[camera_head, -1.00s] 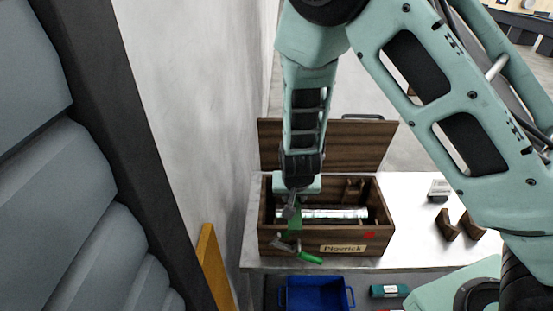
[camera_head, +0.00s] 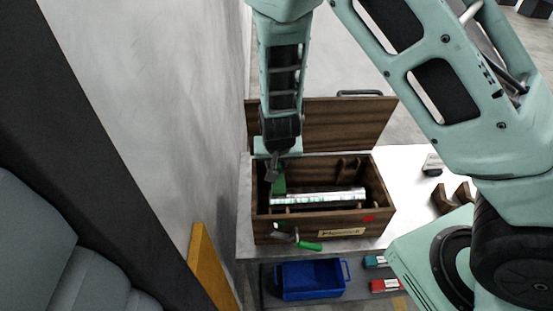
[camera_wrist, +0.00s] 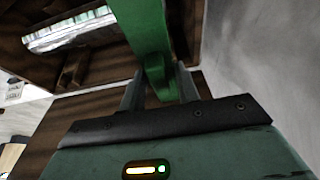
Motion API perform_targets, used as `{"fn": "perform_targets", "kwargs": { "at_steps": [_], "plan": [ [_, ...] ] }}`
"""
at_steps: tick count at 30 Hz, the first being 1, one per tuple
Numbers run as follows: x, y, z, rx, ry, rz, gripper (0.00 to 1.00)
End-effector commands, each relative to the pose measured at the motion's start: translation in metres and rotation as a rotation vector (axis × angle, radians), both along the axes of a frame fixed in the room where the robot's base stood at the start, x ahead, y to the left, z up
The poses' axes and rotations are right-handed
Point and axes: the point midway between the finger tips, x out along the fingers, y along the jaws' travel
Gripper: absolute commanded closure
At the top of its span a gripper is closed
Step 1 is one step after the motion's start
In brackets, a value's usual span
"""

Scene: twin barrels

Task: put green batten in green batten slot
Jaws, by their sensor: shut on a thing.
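My gripper (camera_head: 271,172) is shut on the green batten (camera_head: 279,184) at the back left of an open wooden box (camera_head: 290,225). In the wrist view, the green batten (camera_wrist: 148,30) runs up between the fingers of my gripper (camera_wrist: 160,82) and out of the top of the picture. In the head view its lower end reaches into the box's opening; whether it touches the box, I cannot tell. I cannot make out the green batten slot.
A silver cylinder (camera_head: 318,198) lies across the box. The lid (camera_head: 340,125) stands open behind it. A green-handled crank (camera_head: 308,246) sticks out in front. A blue bin (camera_head: 312,281) is below. Brown blocks (camera_head: 443,200) stand right. A wall is close on the left.

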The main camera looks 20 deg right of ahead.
Motion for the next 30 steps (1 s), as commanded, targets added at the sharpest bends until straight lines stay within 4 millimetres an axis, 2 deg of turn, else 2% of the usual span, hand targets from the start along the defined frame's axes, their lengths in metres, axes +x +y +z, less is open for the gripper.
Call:
{"fn": "perform_targets", "kwargs": {
  "at_steps": [6,24,30],
  "plan": [
    [-0.003,0.001,0.001,0.000,-0.001,0.000,0.91],
    [-0.002,0.001,-0.051,0.000,0.000,-0.001,0.91],
    [-0.002,0.001,-0.058,0.001,-0.001,-0.001,0.91]
  ]
}}
